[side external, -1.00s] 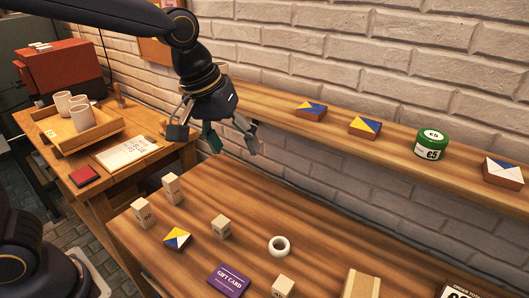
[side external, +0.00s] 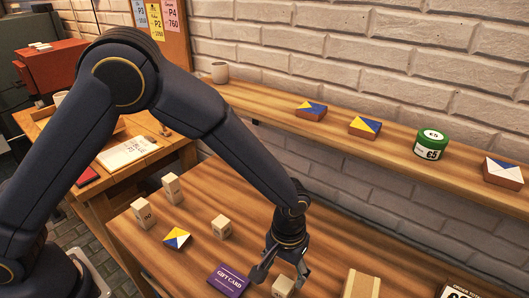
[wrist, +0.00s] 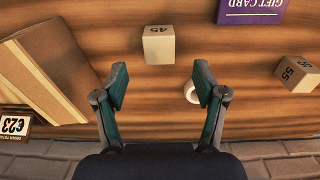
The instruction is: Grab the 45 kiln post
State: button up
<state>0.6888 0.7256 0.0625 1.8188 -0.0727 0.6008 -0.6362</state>
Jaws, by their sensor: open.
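The 45 kiln post (wrist: 158,47) is a small pale block with "45" on one face. In the wrist view it stands on the wooden table just beyond my fingertips, roughly centred between them. In the side view the block (side external: 283,287) at the bottom edge is partly cut off by the frame. My gripper (wrist: 160,88) is open and empty, its two teal-padded fingers apart. In the side view my gripper (side external: 281,280) hangs low over the table at that block. I cannot tell whether a finger touches it.
A white ring (wrist: 190,92) lies close by my right finger in the wrist view. A purple gift card (side external: 229,281), a block marked 55 (wrist: 297,73) and a cardboard box (side external: 361,285) are nearby. More blocks (side external: 221,227) and a painted tile (side external: 177,238) stand left. A shelf (side external: 390,148) runs behind.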

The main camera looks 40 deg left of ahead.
aim_at(284, 284)
jog(key=shift+f, duration=3.2)
jog(key=c, duration=1.3)
jog(key=shift+r, duration=0.15)
